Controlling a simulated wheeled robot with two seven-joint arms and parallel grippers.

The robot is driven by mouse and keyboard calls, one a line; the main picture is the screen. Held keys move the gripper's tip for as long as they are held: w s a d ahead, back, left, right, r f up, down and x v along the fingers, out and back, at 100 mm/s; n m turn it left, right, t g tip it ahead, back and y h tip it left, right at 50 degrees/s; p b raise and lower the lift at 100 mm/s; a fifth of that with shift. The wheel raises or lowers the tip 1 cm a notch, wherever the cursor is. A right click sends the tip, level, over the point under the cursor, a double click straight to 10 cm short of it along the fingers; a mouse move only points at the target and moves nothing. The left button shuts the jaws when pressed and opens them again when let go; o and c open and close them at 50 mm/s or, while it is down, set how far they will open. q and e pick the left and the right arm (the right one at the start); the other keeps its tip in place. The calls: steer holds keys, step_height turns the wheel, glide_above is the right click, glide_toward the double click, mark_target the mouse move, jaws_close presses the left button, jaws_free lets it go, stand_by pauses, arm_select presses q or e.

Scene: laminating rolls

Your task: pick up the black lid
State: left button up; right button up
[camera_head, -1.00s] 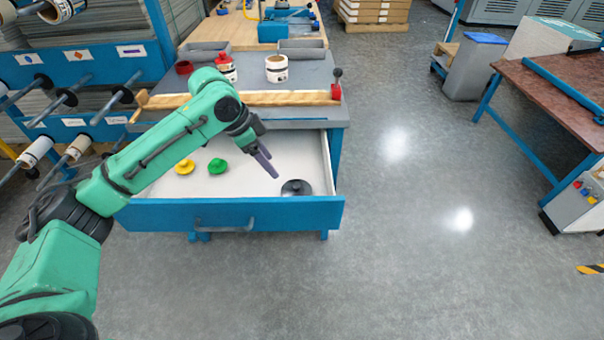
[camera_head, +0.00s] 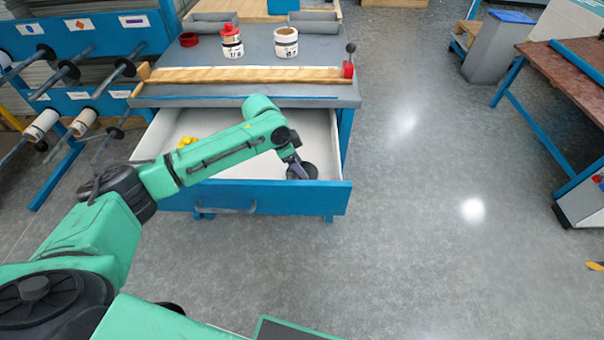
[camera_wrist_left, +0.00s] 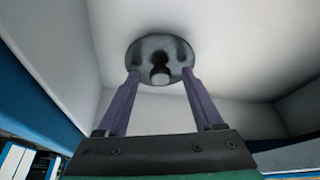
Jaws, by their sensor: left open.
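The black lid (camera_head: 308,171) lies on the white floor of the open drawer, near its right front corner. My left gripper (camera_head: 296,167) is down in the drawer at the lid and partly covers it. In the left wrist view the round lid (camera_wrist_left: 152,47) shows with its knob near the middle. The open fingers (camera_wrist_left: 160,74) reach to the lid, one on each side of the knob. I cannot tell whether they touch it. My right gripper is not in view.
A yellow lid (camera_head: 186,141) lies at the drawer's left; my arm crosses the drawer.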

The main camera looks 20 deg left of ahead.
arm_select(q)
jaws_close()
